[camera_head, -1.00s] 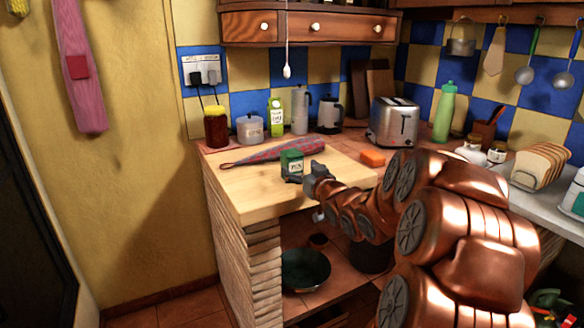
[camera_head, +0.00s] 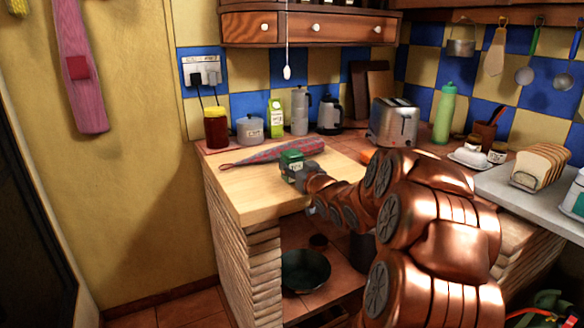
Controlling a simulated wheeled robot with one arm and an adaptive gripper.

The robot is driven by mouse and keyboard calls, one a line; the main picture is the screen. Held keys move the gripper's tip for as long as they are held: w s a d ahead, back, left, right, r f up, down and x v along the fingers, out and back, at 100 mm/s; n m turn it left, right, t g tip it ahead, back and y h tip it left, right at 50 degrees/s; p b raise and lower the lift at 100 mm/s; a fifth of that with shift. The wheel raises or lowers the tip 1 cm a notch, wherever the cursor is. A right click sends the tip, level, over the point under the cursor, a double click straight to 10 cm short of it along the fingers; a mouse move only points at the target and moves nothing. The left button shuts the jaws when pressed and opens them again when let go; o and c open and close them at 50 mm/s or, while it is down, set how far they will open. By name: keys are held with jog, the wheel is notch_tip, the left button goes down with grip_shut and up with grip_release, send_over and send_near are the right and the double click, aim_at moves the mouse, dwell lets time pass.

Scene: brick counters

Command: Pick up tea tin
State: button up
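The tea tin (camera_head: 291,157), a small green tin with a pale label, stands on the light wooden top of the brick counter. My gripper (camera_head: 293,176) is at its lower front and right side, and seems to touch or straddle it. The gripper covers the tin's lower part. The fingertips are too small and overlapped to tell whether they are open or closed on the tin.
A jar (camera_head: 216,127), pot (camera_head: 250,129), kettle (camera_head: 330,115) and toaster (camera_head: 394,122) line the back. The counter's front left is clear.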

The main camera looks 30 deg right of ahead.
jog(key=c, duration=0.6)
